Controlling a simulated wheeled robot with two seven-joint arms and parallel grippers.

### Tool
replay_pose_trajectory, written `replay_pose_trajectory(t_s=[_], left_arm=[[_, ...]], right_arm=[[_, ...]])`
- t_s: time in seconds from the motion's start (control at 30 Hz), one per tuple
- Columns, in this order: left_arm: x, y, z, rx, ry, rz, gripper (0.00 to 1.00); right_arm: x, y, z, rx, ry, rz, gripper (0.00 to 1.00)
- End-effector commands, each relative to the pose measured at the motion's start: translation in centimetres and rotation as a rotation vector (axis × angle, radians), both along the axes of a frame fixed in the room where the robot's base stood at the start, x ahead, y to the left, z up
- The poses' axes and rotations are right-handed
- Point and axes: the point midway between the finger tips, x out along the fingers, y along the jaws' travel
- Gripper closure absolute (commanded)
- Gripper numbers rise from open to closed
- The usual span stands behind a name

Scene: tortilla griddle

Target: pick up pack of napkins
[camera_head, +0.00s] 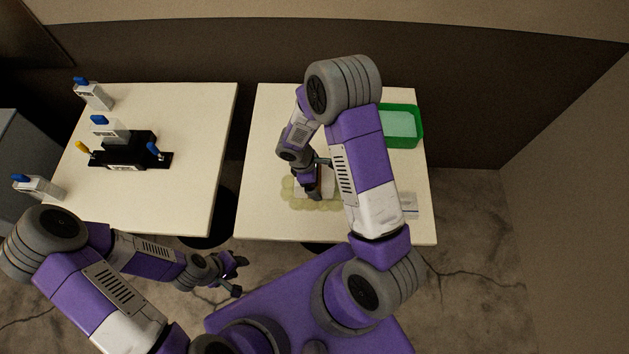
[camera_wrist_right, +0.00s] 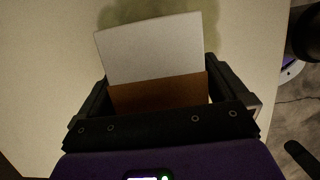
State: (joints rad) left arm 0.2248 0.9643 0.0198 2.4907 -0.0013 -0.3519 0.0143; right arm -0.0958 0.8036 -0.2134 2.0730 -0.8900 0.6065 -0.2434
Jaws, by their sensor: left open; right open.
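A box-like pack with a white face and a brown side, which looks like the pack of napkins (camera_wrist_right: 150,48), lies between the fingers of my right gripper (camera_wrist_right: 165,88) in the right wrist view. In the head view the pack (camera_head: 327,187) is partly hidden by my right gripper (camera_head: 316,178) on the right table. The right gripper is open, with a finger on either side of the pack; I cannot tell whether they touch it. My left gripper (camera_head: 237,275) is open and empty, in front of the tables.
Pale yellow-green round shapes (camera_head: 297,203) lie around the pack on the right table (camera_head: 265,130). A green bin (camera_head: 415,142) stands at its back right, and a small pale item (camera_head: 409,206) at its right edge.

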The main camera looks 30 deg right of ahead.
Motion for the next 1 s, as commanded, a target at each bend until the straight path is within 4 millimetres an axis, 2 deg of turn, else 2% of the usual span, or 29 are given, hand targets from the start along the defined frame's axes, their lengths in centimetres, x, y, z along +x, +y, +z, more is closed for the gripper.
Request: replay_pose_trajectory(t_s=[0.4, 0.73, 1.0], left_arm=[[0.00, 0.00, -0.22, 0.000, 0.000, 0.000, 0.57], [0.00, 0.00, -0.22, 0.000, 0.000, 0.000, 0.57], [0.00, 0.00, 0.02, 0.000, 0.000, 0.000, 0.57]], right_arm=[[-0.01, 0.00, -0.16, 0.000, 0.000, 0.000, 0.00], [-0.01, 0.01, -0.17, 0.000, 0.000, 0.000, 0.49], [0.00, -0.01, 0.04, 0.000, 0.000, 0.000, 0.49]])
